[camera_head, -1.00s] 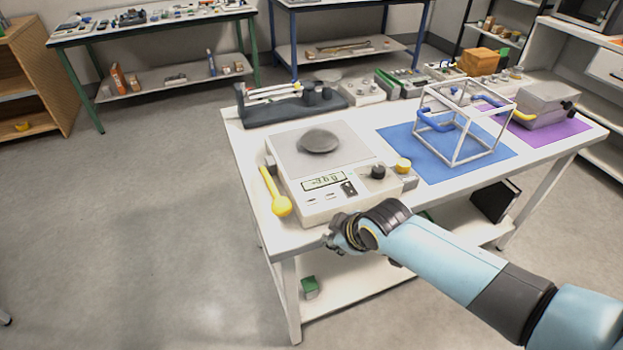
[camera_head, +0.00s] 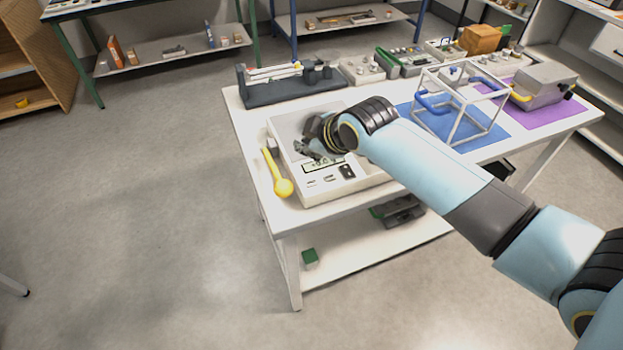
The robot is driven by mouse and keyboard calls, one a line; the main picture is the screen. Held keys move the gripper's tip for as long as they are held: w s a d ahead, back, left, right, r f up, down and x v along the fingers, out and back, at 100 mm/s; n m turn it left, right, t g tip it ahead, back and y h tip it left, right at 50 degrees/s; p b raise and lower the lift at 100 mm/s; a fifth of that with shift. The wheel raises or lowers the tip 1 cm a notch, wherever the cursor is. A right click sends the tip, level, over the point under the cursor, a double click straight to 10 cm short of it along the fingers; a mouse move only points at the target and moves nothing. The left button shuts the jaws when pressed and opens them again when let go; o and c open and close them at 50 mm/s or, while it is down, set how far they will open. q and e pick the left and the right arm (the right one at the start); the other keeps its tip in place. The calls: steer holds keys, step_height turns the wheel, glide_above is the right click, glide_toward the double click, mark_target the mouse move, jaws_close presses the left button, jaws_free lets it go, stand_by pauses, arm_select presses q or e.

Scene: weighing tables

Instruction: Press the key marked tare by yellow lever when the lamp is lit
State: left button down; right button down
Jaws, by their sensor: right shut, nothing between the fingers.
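The white weighing scale (camera_head: 318,196) stands at the near left corner of the table. The yellow lever (camera_head: 277,177) is on the scale's left side, its round end towards the near edge. My right gripper (camera_head: 308,152) is shut and empty, over the scale's display (camera_head: 322,164) and pan area. Small keys show on the front panel beside a black switch (camera_head: 346,171); their markings are too small to read. My gripper and forearm hide most of the pan, the dark weight and the right-hand knobs. I cannot make out a lit lamp. My left gripper is not in view.
A blue mat with a white wire frame (camera_head: 457,143) and a purple mat with a grey box (camera_head: 541,88) lie to the right. A dark rack (camera_head: 292,87) and several instruments line the table's back edge. The floor to the left is clear.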

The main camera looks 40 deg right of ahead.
steer(key=b, duration=0.7)
glide_above(309, 184)
step_height(309, 184, down, 7)
steer(key=shift+f, duration=0.15)
steer(key=shift+w+f+b, duration=0.1)
steer(key=shift+f+b, duration=0.2)
steer(key=shift+f, duration=0.35)
steer(key=shift+f, duration=0.1)
steer(key=shift+f, duration=0.3)
steer(key=shift+f, duration=0.4)
stand_by(0.8)
steer(key=shift+r, duration=0.1)
steer(key=shift+r+p, duration=0.7)
